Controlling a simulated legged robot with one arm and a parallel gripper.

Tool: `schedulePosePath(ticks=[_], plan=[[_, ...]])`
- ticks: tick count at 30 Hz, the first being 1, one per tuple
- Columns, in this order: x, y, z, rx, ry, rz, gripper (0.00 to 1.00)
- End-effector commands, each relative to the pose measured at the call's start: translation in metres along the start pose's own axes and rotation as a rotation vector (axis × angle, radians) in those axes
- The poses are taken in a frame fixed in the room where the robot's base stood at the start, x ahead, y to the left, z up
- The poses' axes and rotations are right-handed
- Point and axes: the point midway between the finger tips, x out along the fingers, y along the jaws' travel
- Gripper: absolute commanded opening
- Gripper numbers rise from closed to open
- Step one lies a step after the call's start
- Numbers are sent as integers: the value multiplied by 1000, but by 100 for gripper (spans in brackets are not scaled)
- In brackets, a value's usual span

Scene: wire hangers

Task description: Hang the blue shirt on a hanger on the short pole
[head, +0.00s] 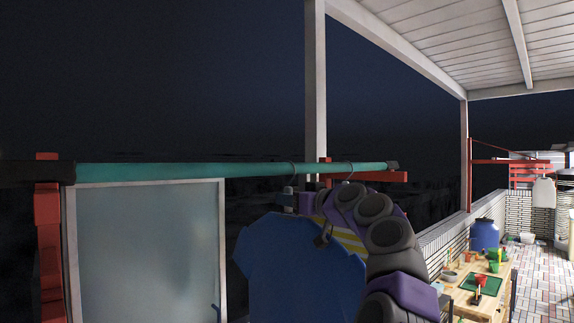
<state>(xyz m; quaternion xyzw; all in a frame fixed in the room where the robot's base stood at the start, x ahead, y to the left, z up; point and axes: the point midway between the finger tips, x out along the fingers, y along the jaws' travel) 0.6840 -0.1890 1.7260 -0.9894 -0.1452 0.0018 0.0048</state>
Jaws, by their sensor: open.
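The blue shirt (300,272) hangs upright below the teal pole (200,170), in front of my arm. A small dark clip with a thin wire shows near its right shoulder. Two thin wire hooks loop over the pole's right part, one above the shirt's neck and one behind my arm. My gripper (303,203) is open just below the pole, by the left hook and above the shirt's collar. Its fingers are small and partly hidden, and I cannot tell whether they touch the hook.
Red brackets (48,235) carry the pole at both ends. A framed glass panel (150,250) stands at left. A wooden table (480,290) with small items and a blue barrel (484,235) stand at right.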

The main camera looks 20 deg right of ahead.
Motion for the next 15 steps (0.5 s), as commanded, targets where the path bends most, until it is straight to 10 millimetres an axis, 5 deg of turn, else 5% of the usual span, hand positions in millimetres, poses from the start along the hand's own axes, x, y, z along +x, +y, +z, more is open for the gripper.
schedulePosePath(ticks=[15], plan=[[-44, 0, 0, 0, 3, 0, 46]])
